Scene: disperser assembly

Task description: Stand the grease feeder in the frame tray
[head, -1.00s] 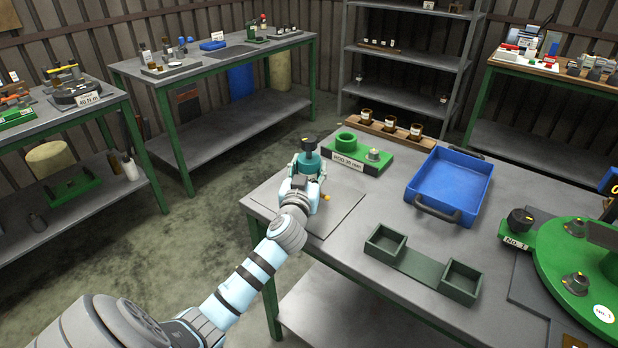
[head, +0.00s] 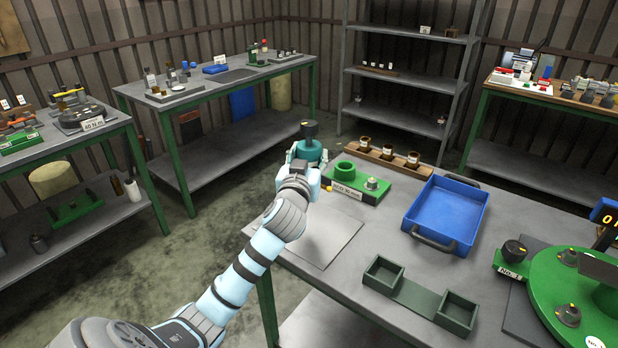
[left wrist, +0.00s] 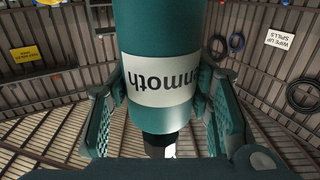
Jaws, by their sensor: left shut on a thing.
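The grease feeder is a teal cylinder (head: 310,152) with a black cap, held upright at the back left of the near table. A dark green tray (head: 414,292) with two square, empty boxes joined by a flat plate lies at the table front. A blue tray (head: 445,213) lies behind it, empty. I cannot tell which is called the frame tray.
A green block (head: 357,183) with a ring and a knob stands right of the feeder. A wooden rack (head: 390,158) with brown jars is behind it. A green round turntable (head: 580,290) fills the right. A thin grey mat (head: 318,240) lies bare at the left.

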